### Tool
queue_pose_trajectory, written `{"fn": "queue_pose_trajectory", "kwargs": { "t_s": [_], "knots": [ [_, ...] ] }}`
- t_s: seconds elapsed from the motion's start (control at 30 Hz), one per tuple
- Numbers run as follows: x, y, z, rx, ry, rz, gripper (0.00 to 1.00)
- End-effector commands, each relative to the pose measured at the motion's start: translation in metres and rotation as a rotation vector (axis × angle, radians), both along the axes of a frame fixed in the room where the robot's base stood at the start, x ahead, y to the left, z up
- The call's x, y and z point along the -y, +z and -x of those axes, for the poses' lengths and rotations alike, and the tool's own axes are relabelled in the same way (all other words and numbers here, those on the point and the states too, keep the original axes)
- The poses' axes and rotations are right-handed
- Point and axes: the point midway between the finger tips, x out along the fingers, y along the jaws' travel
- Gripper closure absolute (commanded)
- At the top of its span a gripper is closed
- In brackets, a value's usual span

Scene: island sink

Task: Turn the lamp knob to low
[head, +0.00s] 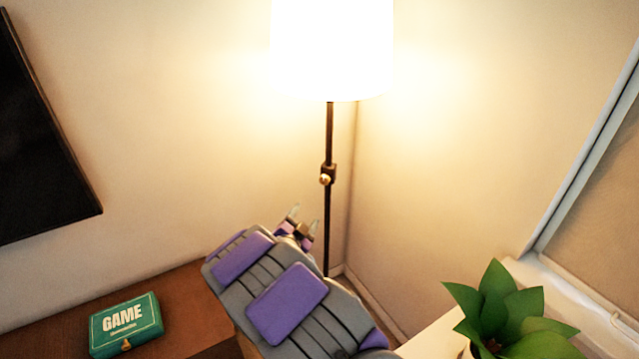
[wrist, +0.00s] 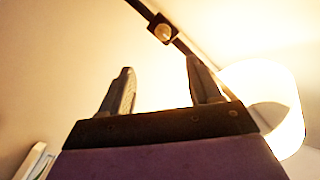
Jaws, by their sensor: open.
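The floor lamp has a brightly lit white shade (head: 332,50) on a thin dark pole (head: 329,130) in the corner. Its small brass knob (head: 325,179) sits on a dark block partway down the pole. The knob also shows in the wrist view (wrist: 163,33), at the top, beyond the fingertips. The lit shade (wrist: 270,100) is at the right there. My gripper (head: 305,216) is below and slightly left of the knob in the head view. Its two fingers (wrist: 160,80) are spread apart with nothing between them, and they do not touch the knob.
A green game box (head: 126,325) lies on the brown wooden cabinet (head: 180,295) at the lower left. A dark screen (head: 45,140) hangs on the left wall. A leafy plant (head: 505,315) stands at the lower right near the window. The space around the pole looks clear.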

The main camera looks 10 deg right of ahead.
Motion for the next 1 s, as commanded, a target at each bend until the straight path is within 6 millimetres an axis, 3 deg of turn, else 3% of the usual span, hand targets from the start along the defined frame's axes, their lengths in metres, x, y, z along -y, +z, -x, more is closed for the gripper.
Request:
{"fn": "queue_pose_trajectory", "kwargs": {
  "t_s": [0.2,0.37,1.0],
  "knots": [
    [-0.001,-0.004,0.003,0.06,-0.025,0.025,0.37],
    [0.006,-0.004,-0.007,0.064,-0.029,0.024,0.37],
    [0.055,-0.006,-0.103,0.062,-0.028,0.023,0.37]
  ]
}}
